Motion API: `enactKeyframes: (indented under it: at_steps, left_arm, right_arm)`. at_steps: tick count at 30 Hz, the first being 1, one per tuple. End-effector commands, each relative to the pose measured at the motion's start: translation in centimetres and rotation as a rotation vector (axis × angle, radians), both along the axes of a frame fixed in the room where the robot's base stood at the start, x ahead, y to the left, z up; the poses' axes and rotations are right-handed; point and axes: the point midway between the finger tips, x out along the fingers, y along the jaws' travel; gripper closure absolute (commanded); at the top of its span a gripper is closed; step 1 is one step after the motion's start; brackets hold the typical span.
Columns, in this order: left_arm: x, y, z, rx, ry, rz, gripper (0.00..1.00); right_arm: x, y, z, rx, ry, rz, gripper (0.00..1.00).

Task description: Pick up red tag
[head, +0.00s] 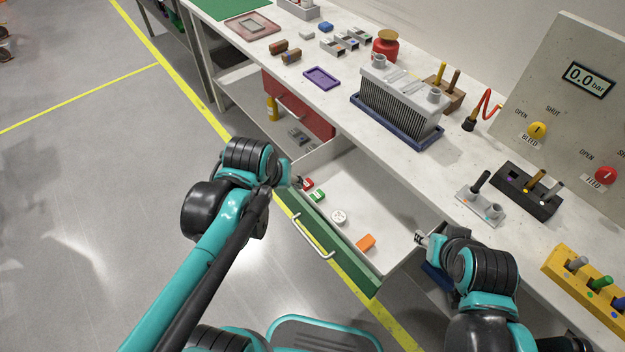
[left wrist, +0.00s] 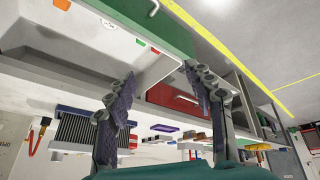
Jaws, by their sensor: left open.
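The red tag (head: 307,183) lies in the open drawer (head: 375,206), near its left corner, and shows small in the left wrist view (left wrist: 155,50). A green tag (head: 318,196) lies just beside it. My left gripper (head: 296,182) is at the drawer's left corner, close to the red tag in the head view. In the left wrist view its two fingers (left wrist: 158,70) are spread and empty, with the tag beyond them. My right gripper (head: 421,238) is at the drawer's right edge; its finger gap is unclear.
A white round piece (head: 339,216) and an orange block (head: 365,242) also lie in the drawer. The drawer has a green front with a handle (head: 312,238). A closed red drawer (head: 297,106) sits to the left. The bench above holds a finned block (head: 398,106) and several parts.

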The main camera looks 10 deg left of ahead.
Motion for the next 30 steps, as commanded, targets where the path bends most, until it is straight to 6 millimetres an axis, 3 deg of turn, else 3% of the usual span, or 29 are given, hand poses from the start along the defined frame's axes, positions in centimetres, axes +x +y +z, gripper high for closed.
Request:
enactKeyframes:
  at_steps: [8,14,21,27,30]
  left_arm:
    - [4.5,-0.1,-0.1,-0.051,0.084,0.110,0.47]
    - [9.9,-0.2,-2.3,-0.103,0.189,0.255,0.47]
    - [15.9,-0.3,-8.4,-0.149,0.324,0.459,0.47]
    - [18.8,-0.4,-14.5,-0.164,0.415,0.611,0.47]
    - [19.3,-0.4,-16.4,-0.165,0.441,0.655,0.47]
  right_arm:
    - [0.0,0.0,0.9,0.000,0.000,0.000,0.60]
    - [0.0,0.0,2.0,0.000,0.000,0.000,0.60]
    - [0.0,0.0,3.3,0.000,0.000,0.000,0.60]
    - [0.0,0.0,4.1,0.000,0.000,0.000,0.60]
    - [0.0,0.0,4.3,0.000,0.000,0.000,0.60]
